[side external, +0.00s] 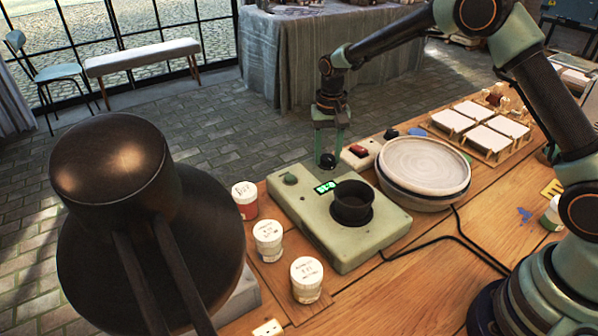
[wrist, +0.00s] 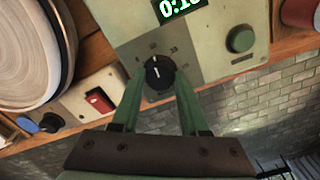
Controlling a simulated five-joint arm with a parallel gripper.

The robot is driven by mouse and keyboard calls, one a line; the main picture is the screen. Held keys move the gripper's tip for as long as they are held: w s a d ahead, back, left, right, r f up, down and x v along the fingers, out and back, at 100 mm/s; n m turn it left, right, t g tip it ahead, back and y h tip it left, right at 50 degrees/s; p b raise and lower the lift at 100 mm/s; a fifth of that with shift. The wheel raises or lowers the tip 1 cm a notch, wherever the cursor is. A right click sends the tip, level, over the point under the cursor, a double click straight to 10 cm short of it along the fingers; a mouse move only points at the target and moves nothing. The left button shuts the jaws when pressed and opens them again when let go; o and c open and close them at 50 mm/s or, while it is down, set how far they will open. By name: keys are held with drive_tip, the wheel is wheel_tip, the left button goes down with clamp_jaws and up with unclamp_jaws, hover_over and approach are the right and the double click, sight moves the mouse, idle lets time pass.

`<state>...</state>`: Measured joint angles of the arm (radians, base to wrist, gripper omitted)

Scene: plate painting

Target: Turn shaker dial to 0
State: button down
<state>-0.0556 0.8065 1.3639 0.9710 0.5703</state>
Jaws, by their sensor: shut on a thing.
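The shaker (side external: 290,207) is a pale green box with a dark round cup holder on top, standing on the wooden table. Its black dial (wrist: 159,72) has a white pointer line and small numbers around it. The dial also shows at the shaker's far corner in the side view (side external: 327,161). My gripper (wrist: 160,80) points down over that corner, its two green fingers shut on the dial from either side. The lit green display (wrist: 178,8) starts with "0:1"; its last digit is unclear. The exact number under the pointer is too small to read.
A round plate on a turntable (side external: 424,165) stands right of the shaker. A box with a red switch (wrist: 99,101) is close beside the dial. Several paint jars (side external: 268,240) stand at the left. A large dark lamp-like object (side external: 140,230) fills the left foreground.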

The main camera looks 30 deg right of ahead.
drive_tip(key=n, duration=0.3)
drive_tip(key=shift+n, duration=0.4)
drive_tip(key=n, duration=0.4)
drive_tip(key=shift+n, duration=0.3)
drive_tip(key=n, duration=0.4)
drive_tip(key=shift+n, duration=0.3)
drive_tip(key=shift+r+n, duration=0.1)
drive_tip(key=shift+n, duration=1.9)
drive_tip(key=shift+c, duration=2.1)
unclamp_jaws()
